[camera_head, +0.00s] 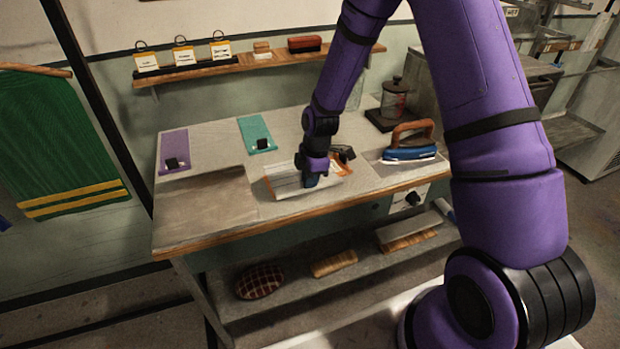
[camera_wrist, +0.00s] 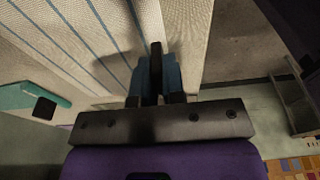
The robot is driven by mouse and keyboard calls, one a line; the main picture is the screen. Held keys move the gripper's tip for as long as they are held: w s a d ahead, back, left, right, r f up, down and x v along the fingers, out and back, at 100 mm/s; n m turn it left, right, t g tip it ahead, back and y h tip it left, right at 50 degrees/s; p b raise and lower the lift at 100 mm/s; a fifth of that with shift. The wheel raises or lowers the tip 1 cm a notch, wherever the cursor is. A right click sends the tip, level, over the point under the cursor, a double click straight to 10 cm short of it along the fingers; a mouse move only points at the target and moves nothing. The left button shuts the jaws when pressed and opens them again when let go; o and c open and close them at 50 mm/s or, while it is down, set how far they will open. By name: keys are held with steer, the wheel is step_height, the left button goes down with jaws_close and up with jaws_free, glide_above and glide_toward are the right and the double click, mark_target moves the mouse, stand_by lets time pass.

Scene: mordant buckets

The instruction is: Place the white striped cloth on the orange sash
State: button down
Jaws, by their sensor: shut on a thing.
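The white striped cloth (camera_head: 284,184) is at the middle of the worktop in the head view, near the front edge. In the wrist view its pale weave with thin blue stripes (camera_wrist: 85,40) fills the upper left. My gripper (camera_head: 311,181) points down and is shut on the cloth; its fingers (camera_wrist: 156,75) show close together at the cloth in the wrist view. Orange of the sash (camera_head: 338,166) shows just right of and behind my gripper, partly covered. A dark block lies at its far end. I cannot tell whether the cloth touches the sash.
A purple sash (camera_head: 173,146) and a teal sash (camera_head: 256,130), each with a dark block, lie to the left. A blue iron (camera_head: 409,153) with a brown handle stands close on the right.

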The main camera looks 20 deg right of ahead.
steer(key=c, duration=1.2)
jaws_free()
steer(key=shift+f, duration=0.1)
steer(key=s+d+r+m+t+h, duration=0.1)
steer(key=s+d+r+m, duration=0.15)
steer(key=r, duration=0.85)
steer(key=s+d+r+m, duration=0.1)
steer(key=s+r+m, duration=0.15)
steer(key=r, duration=0.95)
steer(key=shift+s+d+r+m+t+h, duration=0.15)
steer(key=shift+s+d+r+m+t, duration=0.5)
steer(key=shift+s+r+m, duration=2.55)
steer(key=shift+s+d+r+m+t+h, duration=0.1)
steer(key=shift+s+d+r+m+t, duration=1)
steer(key=shift+s, duration=3.85)
steer(key=shift+s+a+r+m+t+h, duration=0.15)
steer(key=shift+s+r+m+t, duration=0.2)
steer(key=shift+s+r+m, duration=2.6)
steer(key=shift+s+d+r+n, duration=0.1)
steer(key=shift+s+r+n, duration=0.1)
steer(key=shift+s+n, duration=0.3)
steer(key=shift+s+r+n, duration=0.2)
steer(key=shift+s+n, duration=0.05)
steer(key=shift+s, duration=0.3)
